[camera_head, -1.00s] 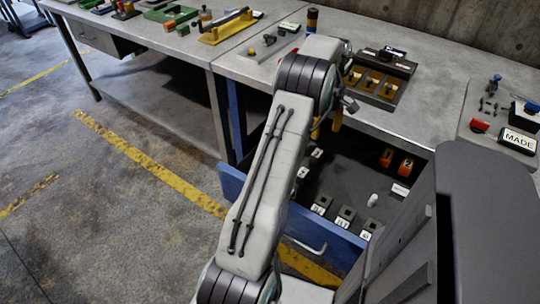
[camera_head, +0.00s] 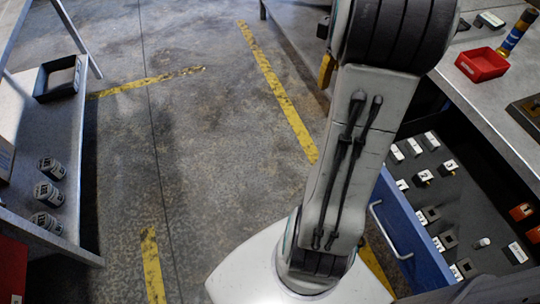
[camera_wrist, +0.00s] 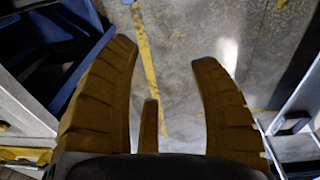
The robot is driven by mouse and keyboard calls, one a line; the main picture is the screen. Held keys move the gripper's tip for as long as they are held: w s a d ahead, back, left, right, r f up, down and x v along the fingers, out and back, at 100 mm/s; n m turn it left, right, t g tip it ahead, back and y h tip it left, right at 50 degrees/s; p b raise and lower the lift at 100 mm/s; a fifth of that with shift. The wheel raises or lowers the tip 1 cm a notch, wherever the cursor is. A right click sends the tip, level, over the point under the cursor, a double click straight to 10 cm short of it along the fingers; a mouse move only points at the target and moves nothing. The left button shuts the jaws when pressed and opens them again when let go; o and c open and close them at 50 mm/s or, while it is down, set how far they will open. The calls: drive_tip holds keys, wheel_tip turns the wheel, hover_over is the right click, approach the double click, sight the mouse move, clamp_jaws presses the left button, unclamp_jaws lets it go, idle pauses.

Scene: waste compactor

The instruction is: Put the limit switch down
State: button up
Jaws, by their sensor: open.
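My gripper (camera_wrist: 165,52) shows in the wrist view with its yellow-brown fingers spread wide. Nothing is held between them, and the floor shows through the gap. In the head view only a yellow bit of my gripper (camera_head: 326,71) shows beside the upper arm; the rest is hidden behind the arm. I cannot pick out a limit switch with certainty. An open blue drawer (camera_head: 408,235) at the right holds several small blocks with white number labels (camera_head: 450,166), partly hidden by my arm.
A workbench (camera_head: 485,90) at the right carries a red bin (camera_head: 482,64). At the left, a shelf (camera_head: 30,125) holds a black tray (camera_head: 58,78) and several grey cylinders (camera_head: 48,195). Concrete floor (camera_head: 205,150) with yellow lines lies clear between them.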

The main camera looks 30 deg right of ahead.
drive_tip(key=a+r+n+t, duration=0.1)
drive_tip(key=a, duration=1.5)
drive_tip(key=s+a+f+t, duration=0.1)
drive_tip(key=s+a+f, duration=0.1)
drive_tip(key=s+a, duration=0.5)
drive_tip(key=a, duration=0.3)
drive_tip(key=shift+s+a+f+y, duration=0.3)
drive_tip(key=shift+s+f+y, duration=0.05)
drive_tip(key=shift+s+y, duration=0.05)
drive_tip(key=w+p+v, duration=0.2)
drive_tip(key=p+v, duration=0.7)
drive_tip(key=v, duration=0.1)
drive_tip(key=shift+r+t+p, duration=0.3)
drive_tip(key=shift+r+p, duration=0.1)
drive_tip(key=shift+r, duration=0.1)
